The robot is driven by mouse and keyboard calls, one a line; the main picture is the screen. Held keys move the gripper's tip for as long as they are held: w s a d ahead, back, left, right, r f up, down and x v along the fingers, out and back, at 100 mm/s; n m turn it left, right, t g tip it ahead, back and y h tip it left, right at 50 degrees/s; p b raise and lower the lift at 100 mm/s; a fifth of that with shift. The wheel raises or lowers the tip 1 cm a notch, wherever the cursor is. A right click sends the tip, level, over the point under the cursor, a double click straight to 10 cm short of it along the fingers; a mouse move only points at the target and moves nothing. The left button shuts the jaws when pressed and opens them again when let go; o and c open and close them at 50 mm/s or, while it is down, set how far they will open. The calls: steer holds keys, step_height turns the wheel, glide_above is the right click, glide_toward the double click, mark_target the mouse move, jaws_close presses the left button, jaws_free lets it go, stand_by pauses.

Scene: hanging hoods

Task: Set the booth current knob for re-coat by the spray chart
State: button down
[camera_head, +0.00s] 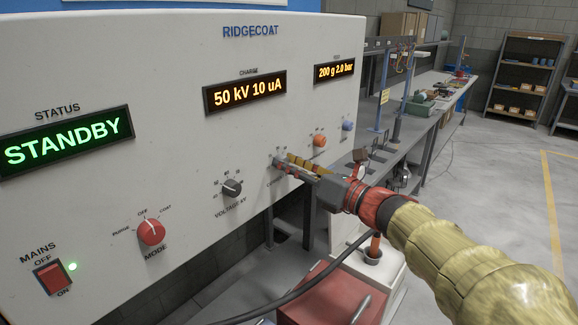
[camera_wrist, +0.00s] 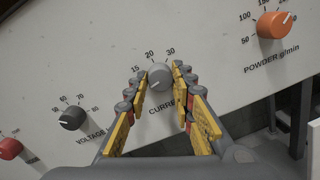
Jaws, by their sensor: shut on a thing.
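The grey current knob (camera_wrist: 159,76) sits between my gripper's fingertips (camera_wrist: 159,82) in the wrist view, with 15, 20 and 30 marked around it. Its pale pointer line seems to point to the lower left. My gripper (camera_head: 282,165) is shut on this knob at the panel; in the head view the fingers hide it. The charge display (camera_head: 245,91) reads 50 kV 10 uA. The status display (camera_head: 66,140) reads STANDBY in green. I see no readable spray chart.
Beside the current knob are the dark voltage knob (camera_head: 232,187), orange powder knob (camera_head: 319,141) and blue knob (camera_head: 348,126). The red mode knob (camera_head: 151,232) and red mains switch (camera_head: 53,277) are further left. A workbench (camera_head: 425,118) runs behind; open floor lies right.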

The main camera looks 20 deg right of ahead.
steer(key=shift+f, duration=0.2)
steer(key=c, duration=1.6)
jaws_free()
steer(key=shift+r, duration=0.1)
steer(key=shift+o, duration=0.5)
steer(key=v, duration=1.2)
